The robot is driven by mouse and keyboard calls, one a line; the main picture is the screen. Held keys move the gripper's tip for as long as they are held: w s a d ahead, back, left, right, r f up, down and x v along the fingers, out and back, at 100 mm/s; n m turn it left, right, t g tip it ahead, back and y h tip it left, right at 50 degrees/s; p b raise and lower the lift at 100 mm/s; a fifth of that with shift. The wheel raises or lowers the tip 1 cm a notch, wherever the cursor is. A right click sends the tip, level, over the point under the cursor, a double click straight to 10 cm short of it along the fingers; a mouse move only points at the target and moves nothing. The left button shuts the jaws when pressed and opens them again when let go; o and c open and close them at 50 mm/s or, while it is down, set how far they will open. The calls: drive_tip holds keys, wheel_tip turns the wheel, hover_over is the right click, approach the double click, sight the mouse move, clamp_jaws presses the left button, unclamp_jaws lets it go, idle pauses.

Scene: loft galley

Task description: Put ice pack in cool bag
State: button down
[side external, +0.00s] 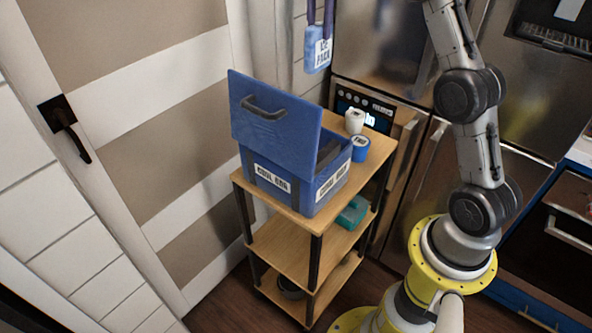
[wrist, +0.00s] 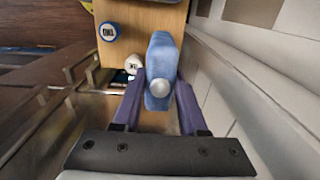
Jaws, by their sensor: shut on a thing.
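The ice pack (side external: 317,55) is blue with a white "ICE PACK" label and hangs at the top of the side view. My gripper (side external: 320,20) is shut on it, with only its purple fingers showing at the top edge there. In the wrist view the ice pack (wrist: 161,65) sits between the purple fingers of my gripper (wrist: 157,95), its pale round knob facing the camera. The blue cool bag (side external: 289,165) stands on the shelf unit's top with its lid (side external: 270,115) raised. The ice pack is above and to the right of the lid in the side view. The bag's inside is mostly hidden by the lid.
The wooden shelf unit (side external: 362,153) also holds a white jar (side external: 354,121) and a blue tin (side external: 360,148) right of the bag. A teal box (side external: 352,213) is on the middle shelf. A door (side external: 120,130) stands left, and a steel fridge (side external: 385,50) behind.

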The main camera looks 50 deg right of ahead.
wheel_tip(320, 180, up, 2)
drive_tip(key=shift+a+r, duration=0.15)
drive_tip(key=shift+r, duration=0.1)
drive_tip(key=a+n, duration=1.7)
wheel_tip(320, 180, down, 23)
drive_tip(key=n, duration=0.1)
drive_tip(key=shift+s+a+f, duration=0.15)
drive_tip(key=shift+s+a, duration=0.2)
drive_tip(key=shift+s, duration=0.1)
drive_tip(key=shift+f, duration=0.1)
drive_tip(key=shift+c, duration=2.2)
unclamp_jaws()
drive_tip(key=shift+f, duration=0.1)
